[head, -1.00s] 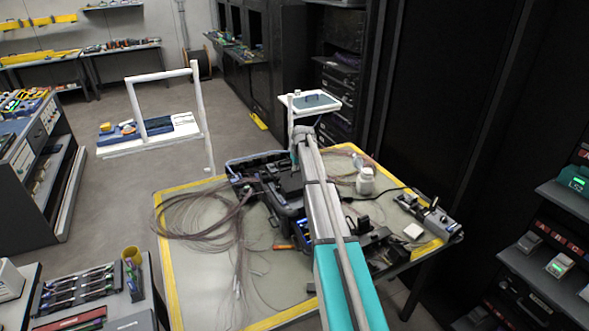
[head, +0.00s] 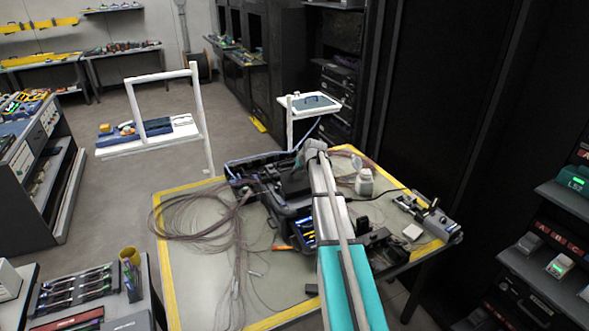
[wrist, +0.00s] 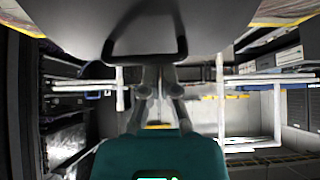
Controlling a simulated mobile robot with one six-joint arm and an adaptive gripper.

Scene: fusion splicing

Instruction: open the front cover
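The dark case with the splicing equipment (head: 272,200) lies open on the yellow-edged table in the head view. I cannot make out the front cover for certain. In the wrist view a smooth grey body (wrist: 205,25) with a dark loop handle (wrist: 146,58) fills the top of the picture; it may be part of this equipment. My gripper (wrist: 159,76) points toward the handle. Its two fingers show a gap between them, with nothing seen held. Whether the fingertips touch the handle cannot be told.
Coiled fibres (head: 195,212) spread over the table's left side. A white bottle (head: 364,182) and a small grey device (head: 437,217) stand on the right. White-framed stands (head: 150,145) are beyond the table. A dark cabinet (head: 440,90) rises at the right.

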